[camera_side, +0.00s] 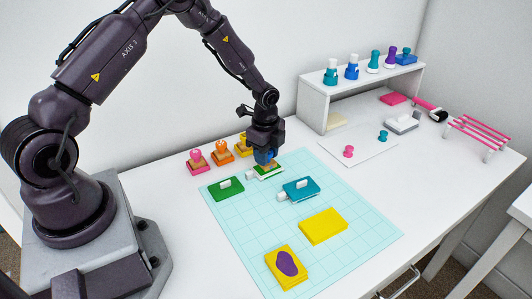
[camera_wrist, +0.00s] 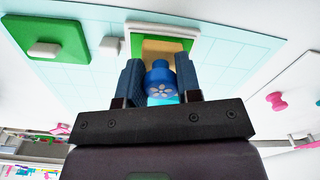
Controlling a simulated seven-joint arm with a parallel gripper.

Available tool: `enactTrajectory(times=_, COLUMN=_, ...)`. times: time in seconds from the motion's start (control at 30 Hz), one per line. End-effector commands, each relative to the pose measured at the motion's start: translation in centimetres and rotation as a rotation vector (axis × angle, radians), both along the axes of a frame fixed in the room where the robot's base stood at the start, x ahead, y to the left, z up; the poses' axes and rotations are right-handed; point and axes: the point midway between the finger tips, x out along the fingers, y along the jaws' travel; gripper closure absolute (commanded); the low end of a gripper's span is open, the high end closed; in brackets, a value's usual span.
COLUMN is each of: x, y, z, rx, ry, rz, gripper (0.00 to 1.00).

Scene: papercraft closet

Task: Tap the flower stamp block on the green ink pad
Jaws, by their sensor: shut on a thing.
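My gripper (camera_side: 264,150) points down and is shut on the blue handle of the flower stamp block (camera_side: 265,158). In the wrist view the blue handle (camera_wrist: 160,82) with a pale flower mark sits between the two fingers. Its tan base (camera_wrist: 160,48) lies within the outline of the green ink pad (camera_wrist: 187,45), which has a white case. The pad also shows under my gripper in the side view (camera_side: 279,168). The stamp looks upright and very close to the pad; I cannot tell if they touch. A green lid (camera_side: 226,189) with a white handle lies on the mat.
A teal pad (camera_side: 300,190), a yellow block (camera_side: 323,226) and a yellow piece with a purple oval (camera_side: 286,265) lie on the gridded mat (camera_side: 250,225). Pink (camera_side: 197,162), orange (camera_side: 222,153) and yellow stamps stand behind left. A white shelf (camera_side: 312,102) stands at the back.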

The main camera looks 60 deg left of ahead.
Motion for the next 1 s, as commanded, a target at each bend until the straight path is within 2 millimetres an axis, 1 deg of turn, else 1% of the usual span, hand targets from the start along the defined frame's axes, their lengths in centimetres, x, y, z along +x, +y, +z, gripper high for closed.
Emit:
enactTrajectory(times=0.03, x=0.0, y=0.0, z=-0.1, rx=0.000, ry=0.001, rz=0.000, gripper=0.89)
enactTrajectory(times=0.07, x=0.0, y=0.0, z=-0.1, rx=-0.001, ry=0.002, rz=0.000, gripper=0.96)
enactTrajectory(times=0.1, x=0.0, y=0.0, z=-0.1, rx=-0.001, ry=0.002, rz=0.000, gripper=1.00)
enactTrajectory(times=0.27, x=0.0, y=0.0, z=0.2, rx=-0.001, ry=0.002, rz=0.000, gripper=1.00)
enactTrajectory(times=1.0, x=0.0, y=0.0, z=3.9, rx=0.001, ry=0.001, rz=0.000, gripper=1.00)
